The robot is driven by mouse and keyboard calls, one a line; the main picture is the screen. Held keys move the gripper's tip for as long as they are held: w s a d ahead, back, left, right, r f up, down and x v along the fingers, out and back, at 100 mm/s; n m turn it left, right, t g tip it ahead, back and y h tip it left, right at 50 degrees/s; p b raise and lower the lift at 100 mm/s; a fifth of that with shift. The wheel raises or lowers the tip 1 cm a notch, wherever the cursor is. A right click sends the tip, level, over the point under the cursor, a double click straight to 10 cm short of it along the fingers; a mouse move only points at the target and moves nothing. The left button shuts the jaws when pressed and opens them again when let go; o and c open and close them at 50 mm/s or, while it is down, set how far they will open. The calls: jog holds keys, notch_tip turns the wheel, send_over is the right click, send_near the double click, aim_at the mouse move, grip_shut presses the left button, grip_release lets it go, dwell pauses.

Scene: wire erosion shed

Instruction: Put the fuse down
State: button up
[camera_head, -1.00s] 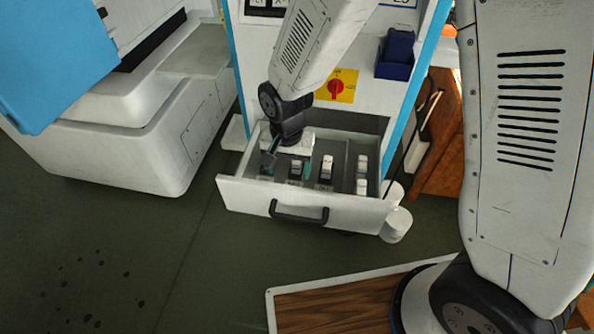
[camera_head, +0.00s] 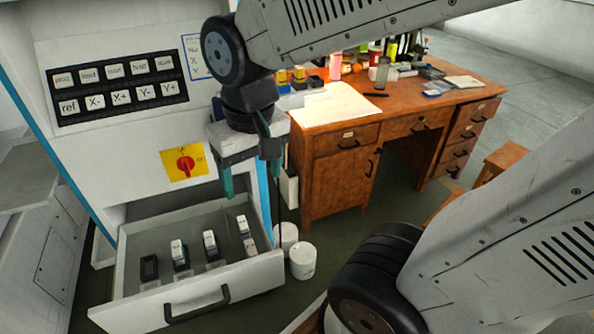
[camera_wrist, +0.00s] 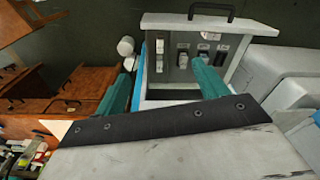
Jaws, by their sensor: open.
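My gripper (camera_head: 250,182) is open, its two teal fingers apart with nothing between them. It hangs above the right part of the open drawer (camera_head: 200,305). In the drawer, white fuses stand in dark holders: one left of centre (camera_head: 178,252), one in the middle (camera_head: 210,243) and one towards the right (camera_head: 243,226). The leftmost black holder (camera_head: 149,268) looks empty. The wrist view shows the drawer (camera_wrist: 192,24) beyond the parted fingers (camera_wrist: 160,88).
The cabinet carries a key panel (camera_head: 118,85) and a red rotary switch (camera_head: 186,163) above the drawer. White tubs (camera_head: 303,261) stand on the floor right of it. A wooden desk (camera_head: 340,190) with bottles and papers is behind, at the right.

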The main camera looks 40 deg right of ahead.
jog(key=s+d+r+n, duration=0.1)
jog(key=s+d+r, duration=0.1)
jog(key=s, duration=0.5)
jog(key=shift+s+d+r, duration=0.2)
jog(key=shift+d+r, duration=0.2)
jog(key=shift+d, duration=0.2)
